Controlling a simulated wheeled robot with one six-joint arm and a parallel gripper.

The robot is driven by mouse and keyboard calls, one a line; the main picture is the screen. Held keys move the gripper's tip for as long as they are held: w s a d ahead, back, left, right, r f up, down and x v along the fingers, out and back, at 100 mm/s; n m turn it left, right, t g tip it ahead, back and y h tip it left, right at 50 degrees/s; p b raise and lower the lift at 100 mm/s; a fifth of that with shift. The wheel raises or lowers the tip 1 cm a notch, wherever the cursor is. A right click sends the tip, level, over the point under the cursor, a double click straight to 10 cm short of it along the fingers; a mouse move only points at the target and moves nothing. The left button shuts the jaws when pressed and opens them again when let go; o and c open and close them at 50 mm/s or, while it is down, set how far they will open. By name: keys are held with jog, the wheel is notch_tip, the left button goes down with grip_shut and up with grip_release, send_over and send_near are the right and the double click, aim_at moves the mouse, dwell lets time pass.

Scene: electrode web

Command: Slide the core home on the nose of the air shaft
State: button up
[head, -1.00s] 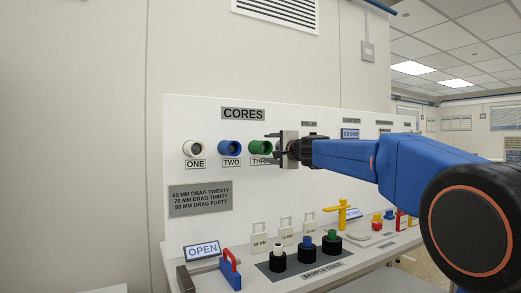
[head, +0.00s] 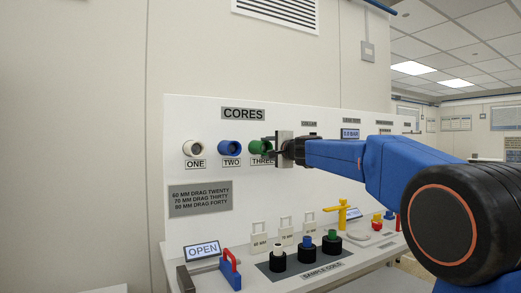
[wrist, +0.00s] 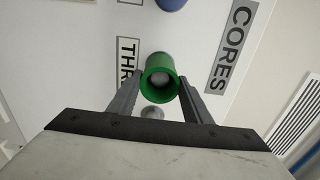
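The green core (head: 256,146) sits on the panel above the label THREE. It also shows in the wrist view (wrist: 146,88), open end toward me, with a grey round end inside it. My gripper (head: 271,149) is right at the green core in the head view. In the wrist view my gripper (wrist: 160,77) has its two fingers apart, one on each side of the core. I cannot tell whether they touch it. A white core (head: 192,148) and a blue core (head: 229,147) hang to its left. I cannot make out the air shaft; my arm hides part of the panel.
Below stand several black sample coils (head: 306,251) on a dark mat, with white tags behind them. A red-handled device (head: 230,268) and an OPEN display (head: 202,249) are at the front left. A yellow lever (head: 342,214) stands farther right. A small grey round thing (wrist: 152,112) is near the core.

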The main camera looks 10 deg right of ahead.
jog(key=shift+s+d, duration=0.2)
jog(key=shift+s, duration=0.45)
dwell(0.6)
jog(key=v, duration=0.7)
jog(key=shift+s, duration=0.3)
dwell(1.0)
jog(key=shift+d, duration=0.1)
